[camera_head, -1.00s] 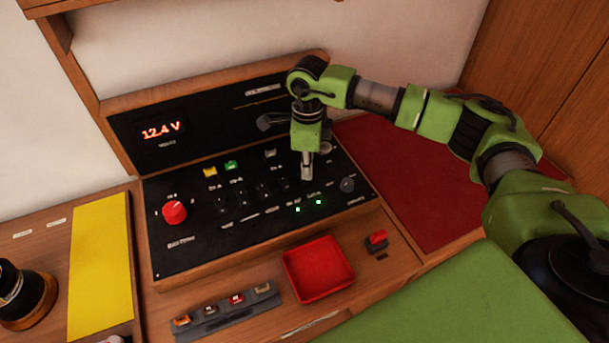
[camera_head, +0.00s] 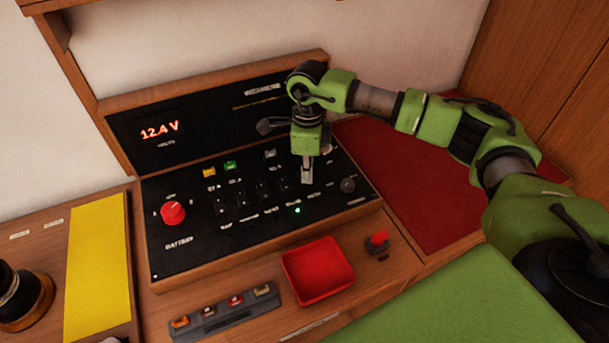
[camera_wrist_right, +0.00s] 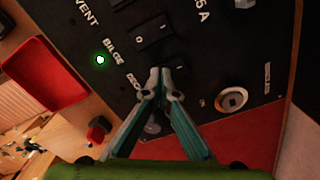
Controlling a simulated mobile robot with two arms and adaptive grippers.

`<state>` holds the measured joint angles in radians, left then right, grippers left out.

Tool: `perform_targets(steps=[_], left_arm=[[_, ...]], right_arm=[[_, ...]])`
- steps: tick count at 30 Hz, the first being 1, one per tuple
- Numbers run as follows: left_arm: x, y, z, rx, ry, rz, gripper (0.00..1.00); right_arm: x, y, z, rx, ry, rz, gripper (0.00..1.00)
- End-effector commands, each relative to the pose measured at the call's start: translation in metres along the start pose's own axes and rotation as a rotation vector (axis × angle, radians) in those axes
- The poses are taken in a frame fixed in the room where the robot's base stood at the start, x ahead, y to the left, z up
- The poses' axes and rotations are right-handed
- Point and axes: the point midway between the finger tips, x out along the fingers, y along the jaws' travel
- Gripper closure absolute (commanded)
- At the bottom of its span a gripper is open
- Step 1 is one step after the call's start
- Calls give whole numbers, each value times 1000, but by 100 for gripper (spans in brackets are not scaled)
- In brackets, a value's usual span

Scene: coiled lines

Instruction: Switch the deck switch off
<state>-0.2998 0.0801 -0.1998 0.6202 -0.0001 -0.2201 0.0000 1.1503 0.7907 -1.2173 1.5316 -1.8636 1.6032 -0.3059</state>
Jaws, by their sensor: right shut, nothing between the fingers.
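The black switch panel (camera_head: 160,222) stands on the wooden desk with a row of black rocker switches. My right gripper (camera_head: 306,181) points down at the right end of that row, its fingers closed and empty. In the right wrist view, the closed fingertips (camera_wrist_right: 161,76) are at the panel beside the partly covered DECK label (camera_wrist_right: 132,82). The deck switch is mostly hidden behind the fingertips, so its tilt cannot be told. The neighbouring rocker switch (camera_wrist_right: 153,37) shows clearly. One green light (camera_head: 297,210) is lit, by the BILGE label (camera_wrist_right: 114,48); none shows lit by DECK.
A red knob (camera_head: 173,212) sits at the panel's left, below a 12.4 V display (camera_head: 161,131). In front are a red tray (camera_head: 317,271), a fuse strip (camera_head: 224,312) and a small red switch (camera_head: 378,239). A dark red mat (camera_head: 430,200) lies to the right.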

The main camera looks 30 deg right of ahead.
Motion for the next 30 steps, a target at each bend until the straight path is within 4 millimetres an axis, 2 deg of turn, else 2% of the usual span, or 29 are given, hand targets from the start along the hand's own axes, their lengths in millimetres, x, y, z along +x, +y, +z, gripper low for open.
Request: perform_targets(steps=[24,30], left_arm=[[-34,0,-3,0,0,0,60],[-36,0,-3,0,0,0,60]], right_arm=[[-64,0,0,0,-1,-1,100],[-70,0,0,0,0,0,100]])
